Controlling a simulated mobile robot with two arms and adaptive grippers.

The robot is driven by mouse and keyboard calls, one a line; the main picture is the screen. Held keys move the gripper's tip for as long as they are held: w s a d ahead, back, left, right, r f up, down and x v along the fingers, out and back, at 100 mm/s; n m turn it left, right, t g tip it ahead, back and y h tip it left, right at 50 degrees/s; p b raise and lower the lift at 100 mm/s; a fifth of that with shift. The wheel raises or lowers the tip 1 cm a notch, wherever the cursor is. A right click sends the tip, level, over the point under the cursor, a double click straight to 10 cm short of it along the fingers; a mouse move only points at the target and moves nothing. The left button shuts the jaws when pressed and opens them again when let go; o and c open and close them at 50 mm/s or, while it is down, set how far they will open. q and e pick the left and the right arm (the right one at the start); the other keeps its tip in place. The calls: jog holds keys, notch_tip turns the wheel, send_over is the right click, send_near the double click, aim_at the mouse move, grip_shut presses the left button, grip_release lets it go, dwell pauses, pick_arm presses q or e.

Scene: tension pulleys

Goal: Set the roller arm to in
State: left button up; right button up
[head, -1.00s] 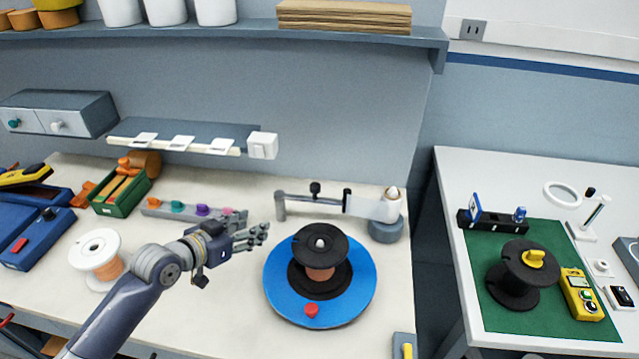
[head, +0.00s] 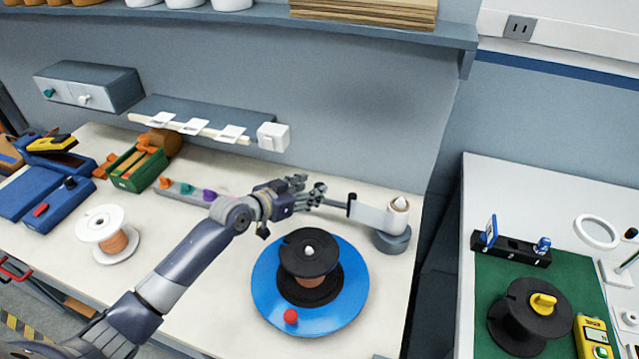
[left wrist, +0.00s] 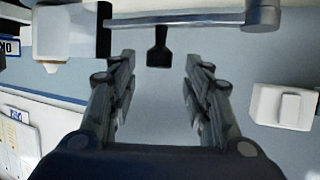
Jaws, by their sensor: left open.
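The roller arm is a thin grey bar (left wrist: 185,19) across the top of the left wrist view, with a grey post at its right end. A black knob (left wrist: 158,48) sticks out from the bar, between the fingertips of my left gripper (left wrist: 157,62). The fingers are open, one on each side of the knob, with gaps to both.
A blue disc (head: 262,292) with a black spool and red knob lies in front of the arm. A white spool (head: 98,225) stands at left. A wall rail (head: 205,117) with a white box (head: 273,137) hangs behind. The bench between the spools is partly clear.

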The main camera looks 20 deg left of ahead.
aim_at(319, 185)
pick_arm(q)
jog(key=x, duration=0.4)
jog(key=shift+w+d+f, duration=0.1)
jog(key=shift+w+d, duration=0.05)
jog(key=shift+w, duration=0.1)
jog(key=shift+w+f, duration=0.1)
pick_arm(e)
jog(key=w+d, duration=0.2)
jog(key=shift+w+d+r, duration=0.25)
jog(key=shift+w+r, duration=0.1)
pick_arm(q)
jog(key=shift+c, duration=0.2)
grip_shut()
pick_arm(e)
jog(key=shift+s+a+f, duration=0.15)
jog(key=shift+s+a, duration=0.4)
jog(key=shift+a, duration=0.2)
